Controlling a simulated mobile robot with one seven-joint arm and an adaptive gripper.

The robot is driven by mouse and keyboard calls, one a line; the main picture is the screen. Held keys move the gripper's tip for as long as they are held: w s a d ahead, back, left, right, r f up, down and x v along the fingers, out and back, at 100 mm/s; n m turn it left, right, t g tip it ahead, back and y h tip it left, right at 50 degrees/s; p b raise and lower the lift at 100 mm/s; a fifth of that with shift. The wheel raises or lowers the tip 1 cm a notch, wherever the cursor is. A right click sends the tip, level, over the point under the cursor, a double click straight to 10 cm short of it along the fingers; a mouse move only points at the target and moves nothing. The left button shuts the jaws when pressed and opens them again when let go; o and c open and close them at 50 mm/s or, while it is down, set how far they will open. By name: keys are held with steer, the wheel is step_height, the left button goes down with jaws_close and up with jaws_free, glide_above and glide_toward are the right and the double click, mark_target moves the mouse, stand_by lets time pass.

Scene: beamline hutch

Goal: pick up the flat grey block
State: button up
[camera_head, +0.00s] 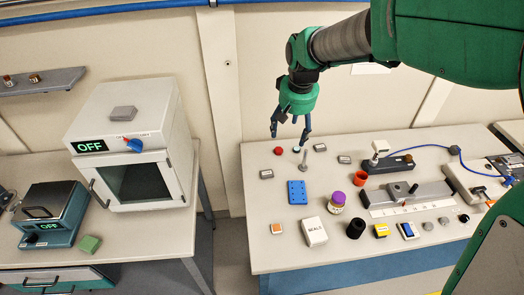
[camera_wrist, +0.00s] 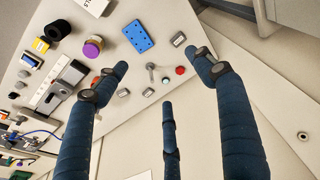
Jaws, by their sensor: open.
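Several small flat grey blocks with pale tops lie on the right-hand table. One (camera_head: 266,174) is left of the blue perforated block, and it also shows in the wrist view (camera_wrist: 179,38). Another (camera_head: 344,159) is right of the metal post and shows in the wrist view too (camera_wrist: 123,92). A third (camera_wrist: 148,92) lies near the post's foot in the wrist view. A plain flat grey block (camera_head: 123,112) rests on the white oven. I cannot tell which one is meant. My gripper (camera_head: 291,136) is open and empty above the table's back left, its three fingers pointing down.
A purple-topped jar (camera_head: 337,200), orange cup (camera_head: 360,178) and grey rail device (camera_head: 420,193) stand to the right. The white oven (camera_head: 155,165) is on the left bench, across a gap.

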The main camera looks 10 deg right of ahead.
steer(key=w+a+f, duration=0.1)
steer(key=w+f, duration=0.4)
steer(key=f, duration=0.3)
steer(key=w+a+f+g, duration=0.1)
steer(key=w+a+f, duration=0.1)
steer(key=w+f, duration=0.3)
steer(key=w+a+f+g, duration=0.1)
steer(key=w+f, duration=0.5)
steer(key=f, duration=0.5)
steer(key=shift+a+f+n, duration=0.3)
steer(key=shift+a+f, duration=0.05)
steer(key=shift+f, duration=0.1)
steer(key=b, duration=0.1)
glide_above(267, 174)
steer(key=shift+w+f, duration=0.15)
steer(key=shift+f, duration=4.1)
steer(key=shift+f+b, duration=0.7)
steer(key=shift+f, duration=1.9)
steer(key=shift+c, duration=0.5)
